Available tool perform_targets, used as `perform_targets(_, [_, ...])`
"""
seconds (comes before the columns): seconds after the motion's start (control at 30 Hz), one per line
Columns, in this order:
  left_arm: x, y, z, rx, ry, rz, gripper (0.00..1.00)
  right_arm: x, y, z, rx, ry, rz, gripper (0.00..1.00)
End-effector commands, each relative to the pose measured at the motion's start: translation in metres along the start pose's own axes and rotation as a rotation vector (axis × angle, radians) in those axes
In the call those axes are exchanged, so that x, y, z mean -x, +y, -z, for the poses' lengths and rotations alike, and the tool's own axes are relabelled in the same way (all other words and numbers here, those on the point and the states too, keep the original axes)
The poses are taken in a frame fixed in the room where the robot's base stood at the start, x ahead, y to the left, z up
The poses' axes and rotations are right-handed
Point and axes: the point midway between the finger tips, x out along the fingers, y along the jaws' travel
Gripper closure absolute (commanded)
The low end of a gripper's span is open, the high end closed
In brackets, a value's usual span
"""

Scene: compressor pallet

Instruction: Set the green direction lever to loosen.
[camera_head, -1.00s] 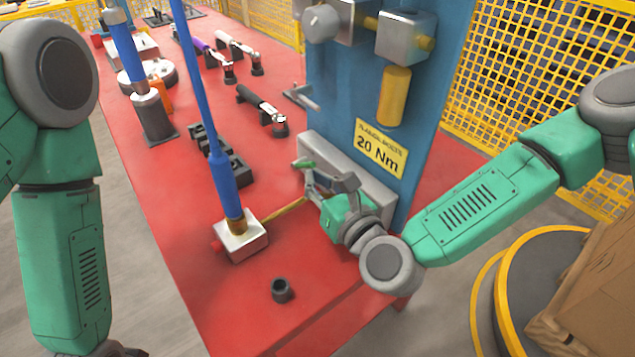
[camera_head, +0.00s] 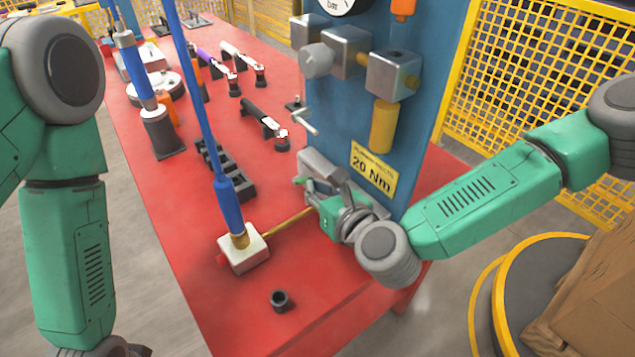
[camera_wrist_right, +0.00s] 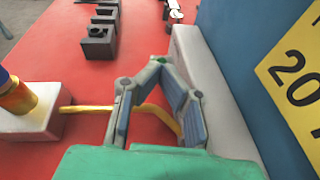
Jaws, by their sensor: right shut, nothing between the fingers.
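A small green piece (camera_head: 300,180), which looks like the direction lever, shows beside the grey block at the foot of the blue panel. My right gripper (camera_head: 312,194) is right at it, low over the red table. In the right wrist view the gripper (camera_wrist_right: 160,68) has its fingertips together, with green (camera_wrist_right: 158,60) at their tips. Whether that green is the lever or part of the fingertips, and whether they touch, I cannot tell. The lever's setting and any marking are not readable. My left gripper is below the head view.
The blue panel (camera_head: 350,112) with a "20 Nm" label (camera_head: 373,172) rises close beside my right gripper. A white block (camera_head: 243,254) with a blue upright tool and a yellow bar (camera_head: 285,224) stands to its left. A dark socket (camera_head: 280,300) lies in front. The table's front is mostly clear.

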Motion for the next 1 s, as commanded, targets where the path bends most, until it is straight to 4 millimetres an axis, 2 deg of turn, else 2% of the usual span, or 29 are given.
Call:
perform_targets(0.03, [0.012,0.000,0.001,0.000,0.000,0.000,0.60,0.000,0.000,-0.009,0.003,0.020,0.005,1.00])
perform_targets(0.2, [0.038,0.000,0.002,0.000,0.001,0.000,0.60,-0.003,0.002,-0.020,0.016,0.121,0.020,1.00])
perform_targets(0.4, [0.062,-0.001,0.004,0.000,0.001,0.000,0.60,-0.010,0.005,-0.029,0.034,0.251,0.038,1.00])
perform_targets(1.0, [0.067,-0.001,0.004,0.000,0.000,0.000,0.60,-0.019,0.006,-0.033,0.039,0.279,0.041,1.00])
